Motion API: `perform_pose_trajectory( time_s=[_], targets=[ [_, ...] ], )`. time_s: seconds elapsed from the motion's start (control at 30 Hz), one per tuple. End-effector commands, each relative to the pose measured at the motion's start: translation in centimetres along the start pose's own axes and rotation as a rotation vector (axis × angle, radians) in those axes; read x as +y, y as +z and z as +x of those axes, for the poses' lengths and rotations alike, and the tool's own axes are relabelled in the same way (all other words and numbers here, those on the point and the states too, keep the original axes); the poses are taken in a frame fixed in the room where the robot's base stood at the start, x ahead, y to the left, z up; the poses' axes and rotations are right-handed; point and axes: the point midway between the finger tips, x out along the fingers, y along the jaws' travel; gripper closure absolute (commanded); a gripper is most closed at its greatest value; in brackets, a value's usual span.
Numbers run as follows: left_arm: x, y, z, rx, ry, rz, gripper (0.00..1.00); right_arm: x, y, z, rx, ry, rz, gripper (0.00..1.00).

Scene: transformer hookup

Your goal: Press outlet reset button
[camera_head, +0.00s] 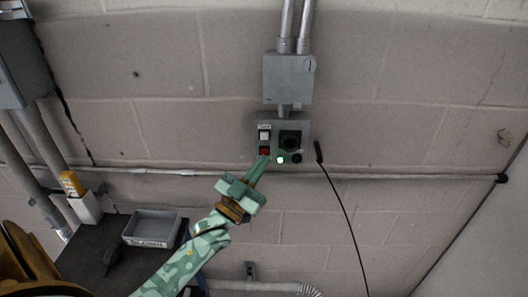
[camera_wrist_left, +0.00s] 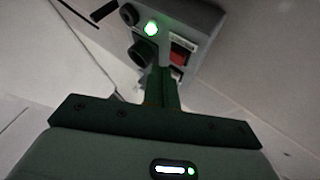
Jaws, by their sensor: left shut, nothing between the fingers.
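The grey outlet box (camera_head: 272,119) is mounted on the block wall. Its left side carries a white button (camera_head: 264,134) under a small label, with a red button (camera_head: 264,151) below it. The wrist view shows the lamp (camera_wrist_left: 151,29) and a red part (camera_wrist_left: 182,55). My left gripper (camera_head: 265,161) is shut and empty, its tips just below the red button in the head view; I cannot tell whether they touch. The tips (camera_wrist_left: 163,72) partly cover the panel in the wrist view.
A black cable with a plug (camera_head: 318,152) hangs right of the box. A conduit (camera_head: 370,177) runs along the wall below it. A grey bin (camera_head: 151,228) and a yellow-topped device (camera_head: 72,184) are at lower left. A junction box (camera_head: 287,80) sits above.

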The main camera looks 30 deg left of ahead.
Motion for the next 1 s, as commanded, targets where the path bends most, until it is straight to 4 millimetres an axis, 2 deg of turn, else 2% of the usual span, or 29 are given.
perform_pose_trajectory(
  time_s=[0.23,0.7,1.0],
  targets=[
    [0.3,-0.4,-0.3,-0.001,0.0,-0.002,1.0,0.0,-0.1,-0.3,0.002,0.001,0.0,0.56],
    [2.4,-2.5,-3.3,-0.001,0.0,-0.002,1.0,0.2,-0.6,-2.1,0.01,0.003,0.0,0.56],
    [2.5,-2.5,-3.5,0.0,0.0,-0.001,1.0,0.2,-0.5,-2.0,0.01,0.003,0.0,0.56]
  ],
)
